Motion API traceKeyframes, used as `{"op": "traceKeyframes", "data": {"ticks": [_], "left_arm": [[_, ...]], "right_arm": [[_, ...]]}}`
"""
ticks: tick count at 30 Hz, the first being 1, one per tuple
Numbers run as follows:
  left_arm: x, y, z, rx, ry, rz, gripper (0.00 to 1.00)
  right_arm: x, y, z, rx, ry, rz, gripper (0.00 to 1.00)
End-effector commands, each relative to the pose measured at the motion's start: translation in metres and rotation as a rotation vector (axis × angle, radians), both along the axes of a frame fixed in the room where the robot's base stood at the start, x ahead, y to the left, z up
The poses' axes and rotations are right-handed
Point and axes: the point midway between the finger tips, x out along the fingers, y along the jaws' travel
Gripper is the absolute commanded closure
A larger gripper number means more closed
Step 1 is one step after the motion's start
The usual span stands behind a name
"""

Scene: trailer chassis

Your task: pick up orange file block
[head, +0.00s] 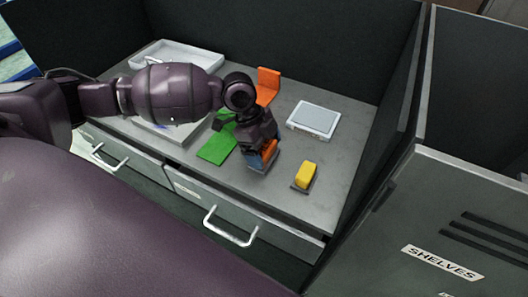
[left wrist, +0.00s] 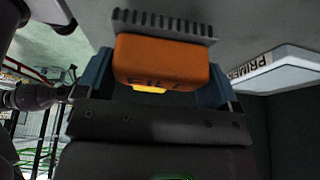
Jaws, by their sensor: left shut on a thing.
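The orange file block (head: 269,146) is between the blue fingertips of my left gripper (head: 263,157), over the front middle of the grey worktop. In the left wrist view, the orange file block (left wrist: 165,65) has dark lettering on its face and a grey ridged strip along one side. My left gripper (left wrist: 155,80) is shut on it, with one blue finger at each end. In the head view the gripper covers part of the block, and I cannot tell whether it is clear of the worktop. My right gripper is not in view.
A yellow block (head: 306,174) on a grey base stands just right of my left gripper. A green mat (head: 216,147) and an orange stand (head: 268,82) are near it. A white-framed pad (head: 315,118) and a white tray (head: 190,55) lie behind. Dark walls enclose the worktop (head: 335,165).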

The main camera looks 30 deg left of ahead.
Motion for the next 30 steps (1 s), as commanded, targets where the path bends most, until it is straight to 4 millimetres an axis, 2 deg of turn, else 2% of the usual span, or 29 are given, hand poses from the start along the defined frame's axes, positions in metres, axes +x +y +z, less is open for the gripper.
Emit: {"op": "traceKeyframes", "data": {"ticks": [1,9,18,24,30], "left_arm": [[0.001,0.000,0.015,0.000,-0.008,-0.001,0.41],[0.001,0.000,0.085,0.001,-0.011,0.000,0.41],[0.001,0.000,0.150,0.001,-0.007,0.000,0.41],[0.000,0.000,0.172,0.000,-0.003,0.000,0.41],[0.000,0.000,0.179,0.000,-0.002,0.000,0.41]], "right_arm": [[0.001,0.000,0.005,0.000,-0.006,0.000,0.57],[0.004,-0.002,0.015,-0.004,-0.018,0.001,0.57],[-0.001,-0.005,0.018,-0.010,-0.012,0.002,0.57],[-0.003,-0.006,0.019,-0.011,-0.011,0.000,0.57],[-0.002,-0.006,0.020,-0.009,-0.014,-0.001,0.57]]}}
